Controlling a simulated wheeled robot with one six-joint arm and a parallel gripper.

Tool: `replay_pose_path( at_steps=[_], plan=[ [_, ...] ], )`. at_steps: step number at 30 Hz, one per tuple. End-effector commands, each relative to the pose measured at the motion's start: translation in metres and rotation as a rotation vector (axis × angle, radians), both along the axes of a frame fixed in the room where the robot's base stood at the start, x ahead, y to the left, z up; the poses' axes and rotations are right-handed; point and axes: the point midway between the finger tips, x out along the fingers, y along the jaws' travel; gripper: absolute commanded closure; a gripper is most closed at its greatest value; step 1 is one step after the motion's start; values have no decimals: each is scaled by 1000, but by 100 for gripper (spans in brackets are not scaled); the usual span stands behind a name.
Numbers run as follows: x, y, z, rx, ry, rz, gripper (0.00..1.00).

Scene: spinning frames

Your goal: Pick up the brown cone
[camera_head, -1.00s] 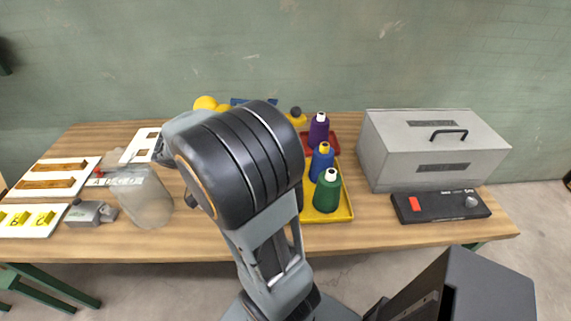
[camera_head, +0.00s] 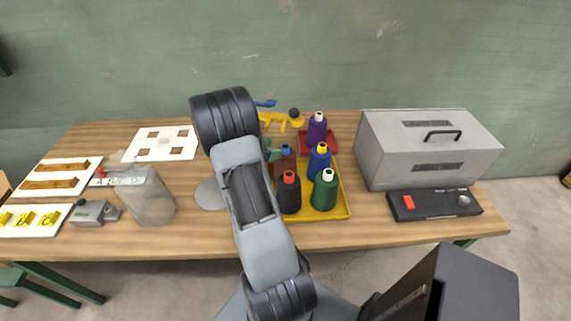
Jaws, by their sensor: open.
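The brown cone (camera_head: 285,164) stands in the yellow tray (camera_head: 341,208), with a blue top. It is in the back left part of the tray, behind a black cone (camera_head: 289,195) with a red top. A blue cone (camera_head: 319,163) and a green cone (camera_head: 325,193) stand to its right. Part of a green thing (camera_head: 267,148) shows at its left, mostly hidden by my arm. My gripper is not visible; my raised arm stands left of the cones and hides what is behind it.
A purple cone (camera_head: 317,132) stands by a red tray (camera_head: 331,140) behind. A grey metal box (camera_head: 394,156) and a black control box (camera_head: 434,204) are at the right. A cloudy container (camera_head: 150,200) and white boards (camera_head: 160,143) are at the left.

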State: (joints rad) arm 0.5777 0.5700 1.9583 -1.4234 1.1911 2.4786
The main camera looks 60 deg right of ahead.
Motion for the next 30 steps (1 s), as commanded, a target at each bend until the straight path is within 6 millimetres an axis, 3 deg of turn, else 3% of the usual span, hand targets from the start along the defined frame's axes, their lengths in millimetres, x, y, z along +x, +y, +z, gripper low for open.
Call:
replay_pose_path(
  at_steps=[8, 18, 28, 30],
  plan=[
    [-8, -14, -3, 2, 2, -1, 35],
    [-26, -47, -17, 2, 2, 0, 35],
    [-27, -51, -21, 1, 0, 1, 35],
    [-27, -51, -21, 1, 0, 1, 42]
  ],
)
